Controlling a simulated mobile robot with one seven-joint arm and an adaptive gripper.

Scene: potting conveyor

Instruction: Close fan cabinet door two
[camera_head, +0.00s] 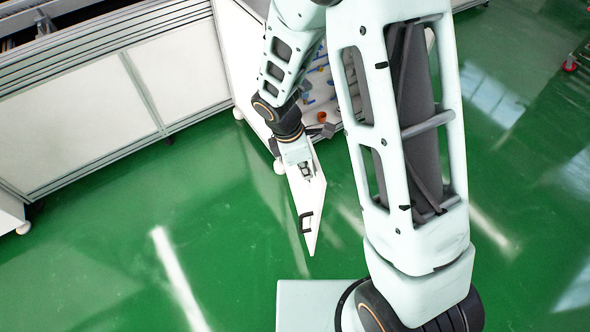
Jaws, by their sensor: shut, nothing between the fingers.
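A white cabinet door (312,238) with a black handle (305,222) stands swung open from a white cabinet (240,62), sticking out over the floor. My gripper (306,172) points down at the door's upper part. It looks shut and holds nothing. I cannot tell whether it touches the door. My arm hides much of the cabinet front and the door's hinge side. No number shows on the door.
Inside the open cabinet are small coloured parts, among them an orange one (321,117). White conveyor panels (80,110) line the left. The green floor (120,250) is clear around the door. A wheeled cart (570,67) shows at the far right edge.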

